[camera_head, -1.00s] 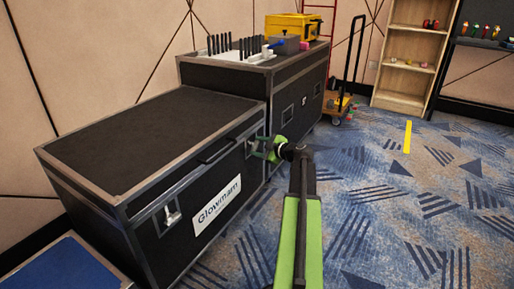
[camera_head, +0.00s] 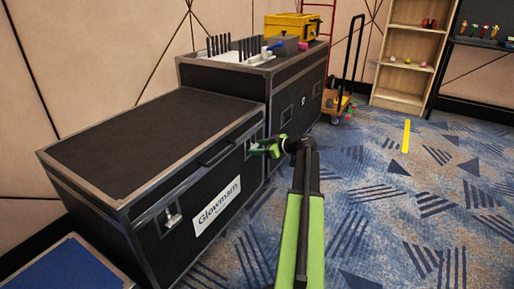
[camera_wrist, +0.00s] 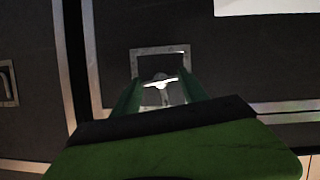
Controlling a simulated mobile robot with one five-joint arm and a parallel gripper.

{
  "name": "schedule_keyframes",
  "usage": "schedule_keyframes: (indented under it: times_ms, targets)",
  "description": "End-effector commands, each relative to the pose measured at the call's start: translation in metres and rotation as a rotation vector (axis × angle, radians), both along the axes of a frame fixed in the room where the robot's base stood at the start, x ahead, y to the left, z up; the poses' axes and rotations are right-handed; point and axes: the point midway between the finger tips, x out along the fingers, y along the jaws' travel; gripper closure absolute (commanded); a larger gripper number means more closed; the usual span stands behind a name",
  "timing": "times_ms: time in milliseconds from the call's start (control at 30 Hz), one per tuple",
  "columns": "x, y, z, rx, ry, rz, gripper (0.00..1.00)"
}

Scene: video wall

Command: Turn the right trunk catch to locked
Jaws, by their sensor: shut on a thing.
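The black trunk (camera_head: 150,140) with grey metal edging and a white label (camera_head: 217,206) stands at left, lid shut. In the wrist view, the catch (camera_wrist: 160,82) is a bright T-shaped handle in a recessed metal plate (camera_wrist: 160,50). My gripper (camera_wrist: 160,92) has its green fingers on either side of the handle and is shut on it. The left catch (camera_head: 172,216) sits untouched in its own plate.
A taller black case (camera_head: 290,95) behind carries a yellow box (camera_head: 292,26) and a white rack (camera_head: 240,56). A hand truck (camera_head: 340,100) and a wooden shelf (camera_head: 410,60) stand farther back. Patterned carpet (camera_head: 400,220) is open at right.

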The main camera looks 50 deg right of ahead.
Motion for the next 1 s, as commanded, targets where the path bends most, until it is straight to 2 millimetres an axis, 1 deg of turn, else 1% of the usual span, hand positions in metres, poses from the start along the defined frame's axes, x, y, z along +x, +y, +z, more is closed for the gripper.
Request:
schedule_keyframes:
  times_ms: [200, 367, 867, 900, 1000]
  targets:
    - [-0.0010, -0.0015, -0.0017, 0.098, 0.031, 0.001, 0.90]
    - [-0.0011, -0.0009, -0.0017, 0.139, 0.042, 0.002, 0.90]
    - [-0.0009, 0.0003, -0.0015, 0.157, 0.046, 0.003, 0.90]
    - [-0.0009, 0.0004, -0.0014, 0.157, 0.046, 0.003, 0.46]
    - [-0.0004, 0.0004, -0.0010, 0.158, 0.044, 0.003, 0.33]
